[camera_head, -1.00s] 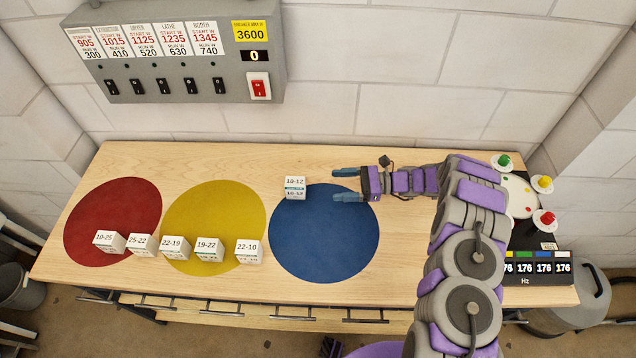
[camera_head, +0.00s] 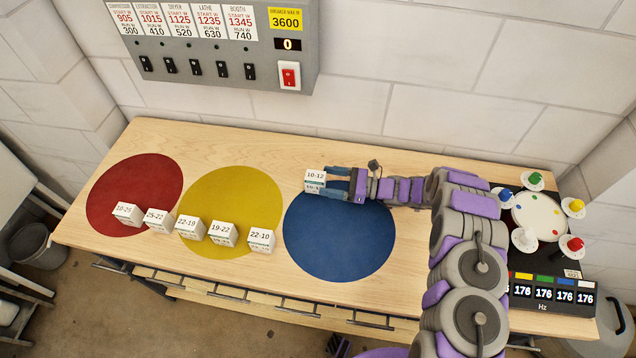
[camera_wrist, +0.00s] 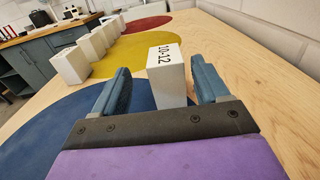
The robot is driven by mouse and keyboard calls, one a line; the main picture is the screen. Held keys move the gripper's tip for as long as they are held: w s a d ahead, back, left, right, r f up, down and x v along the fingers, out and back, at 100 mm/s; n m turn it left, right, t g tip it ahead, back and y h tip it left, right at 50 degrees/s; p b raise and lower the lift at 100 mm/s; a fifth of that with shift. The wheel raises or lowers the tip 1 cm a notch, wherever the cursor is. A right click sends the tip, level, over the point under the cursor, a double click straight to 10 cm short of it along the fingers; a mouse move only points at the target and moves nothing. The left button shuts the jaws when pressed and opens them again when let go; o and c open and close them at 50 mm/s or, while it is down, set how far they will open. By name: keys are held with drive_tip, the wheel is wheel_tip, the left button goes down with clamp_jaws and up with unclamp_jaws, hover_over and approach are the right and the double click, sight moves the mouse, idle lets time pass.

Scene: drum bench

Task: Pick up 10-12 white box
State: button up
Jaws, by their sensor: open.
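The white box labelled 10-12 (camera_head: 315,180) stands upright at the upper left edge of the blue circle (camera_head: 338,240). In the wrist view the 10-12 box (camera_wrist: 166,80) stands between the tips of two blue fingers. My gripper (camera_head: 328,181) reaches in from the right, low over the table, with its fingers open on either side of the box. In the wrist view my gripper (camera_wrist: 160,88) shows a gap beside the box near the right finger. The box's lower part is partly hidden by the fingers in the head view.
A row of white boxes, among them 22-10 (camera_head: 261,240) and 10-25 (camera_head: 127,214), stands along the yellow circle (camera_head: 240,185) and red circle (camera_head: 130,180). A black device with coloured buttons (camera_head: 540,220) is at the right. A grey switch panel (camera_head: 215,50) hangs on the wall behind.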

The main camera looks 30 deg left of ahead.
sight(310, 178)
drive_tip(key=x, duration=0.4)
drive_tip(key=f+b+x, duration=0.1)
drive_tip(key=x, duration=0.1)
drive_tip(key=shift+w+a, duration=0.15)
drive_tip(key=shift+w, duration=0.25)
drive_tip(key=shift+s+a, duration=0.15)
drive_tip(key=shift+a, duration=0.05)
drive_tip(key=shift+a, duration=0.1)
drive_tip(key=shift+a, duration=0.2)
drive_tip(key=c, duration=0.4)
drive_tip(key=shift+d, duration=0.15)
drive_tip(key=c, duration=0.7)
